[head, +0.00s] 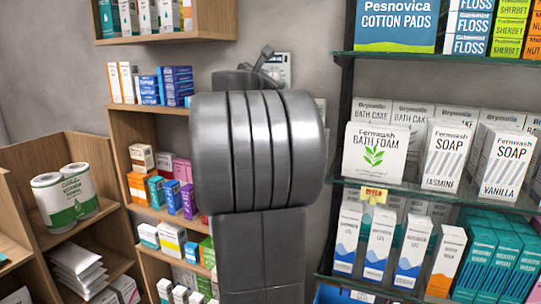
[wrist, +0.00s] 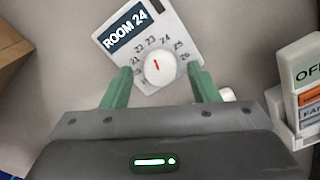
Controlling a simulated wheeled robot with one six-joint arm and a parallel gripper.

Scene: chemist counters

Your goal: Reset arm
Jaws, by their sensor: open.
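My gripper (wrist: 160,82) shows in the wrist view with its two green fingers apart and nothing between them. The fingers stand either side of the knob in the picture; I cannot tell the gap in depth. In the head view my grey arm rises in the middle and hides most of my gripper. Part of the dial unit (head: 283,66) shows on the wall behind the arm's top.
Glass shelves (head: 430,196) with soap, bath foam and other boxes stand close on the right. A white holder (wrist: 302,85) is at the wrist view's right edge.

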